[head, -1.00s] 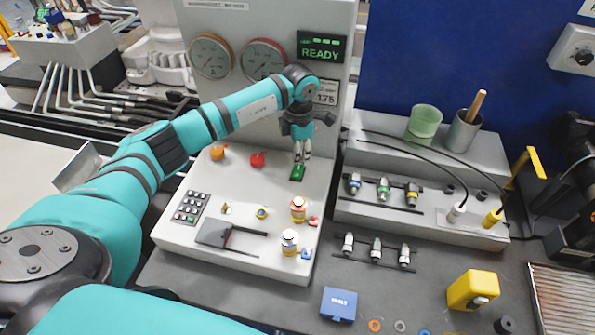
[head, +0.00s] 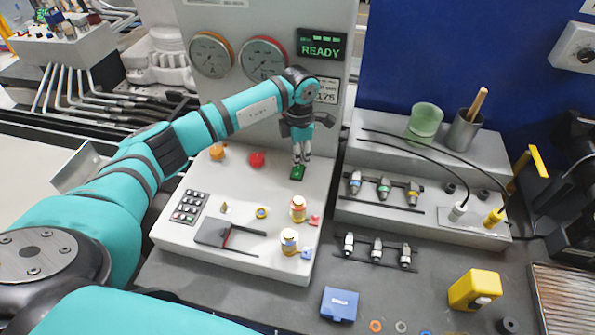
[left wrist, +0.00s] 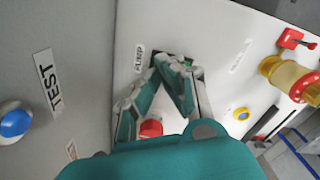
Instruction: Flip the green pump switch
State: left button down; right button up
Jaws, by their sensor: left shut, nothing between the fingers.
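The green pump switch (head: 298,173) sits on the sloped white control panel (head: 225,253), near its upper right. My left gripper (head: 301,160) is shut and empty, fingers pointing down at the switch. The fingertips are at or just above its top edge; I cannot tell whether they touch. In the left wrist view the shut fingers (left wrist: 172,68) cover most of the switch, and only a dark green sliver (left wrist: 186,64) shows beside the tips. My right gripper is out of view.
A red knob (head: 257,159) and an orange knob (head: 217,152) stand left of the switch. A grey stepped rack (head: 440,160) stands close on the right. The display (head: 321,45) reads READY.

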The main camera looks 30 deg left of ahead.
pick_arm(q)
jog(key=shift+f+b, duration=0.75)
jog(key=shift+f, duration=0.2)
dwell(0.3)
jog(key=shift+s, duration=0.1)
jog(key=shift+r+p, duration=0.6)
jog(key=shift+r, duration=0.2)
jog(key=shift+r+p, duration=1.45)
jog(key=shift+r, duration=1.3)
jog(key=shift+f, duration=0.1)
